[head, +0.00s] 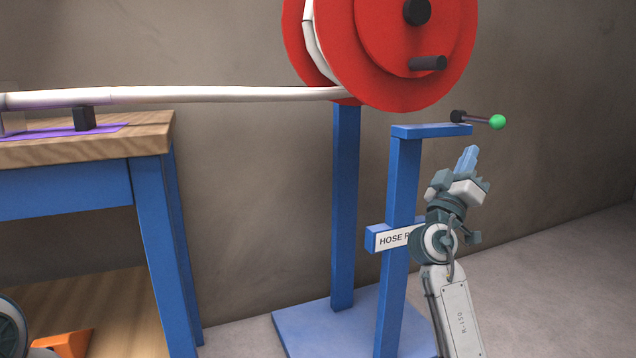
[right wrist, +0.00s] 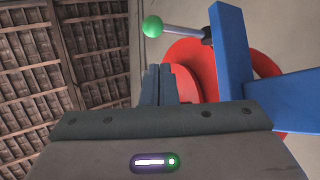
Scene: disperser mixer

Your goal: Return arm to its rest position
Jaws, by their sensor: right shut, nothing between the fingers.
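My right arm comes up from the bottom right of the head view. Its gripper (head: 468,160) points up and is shut and empty, in front of the blue hose reel stand. In the right wrist view the shut fingers (right wrist: 158,84) point up, with the red reel behind them. A lever with a green ball knob (head: 497,122) sticks out to the right from the stand's top, above and right of the gripper and apart from it. The knob also shows in the right wrist view (right wrist: 153,27). My left gripper is not in view.
A red hose reel (head: 385,85) with a black crank handle (head: 428,63) stands on the blue stand (head: 345,210). A white hose (head: 230,94) runs from it to a wooden-topped table (head: 150,130) at left. My right forearm partly covers the sign (head: 391,239). Floor at right is clear.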

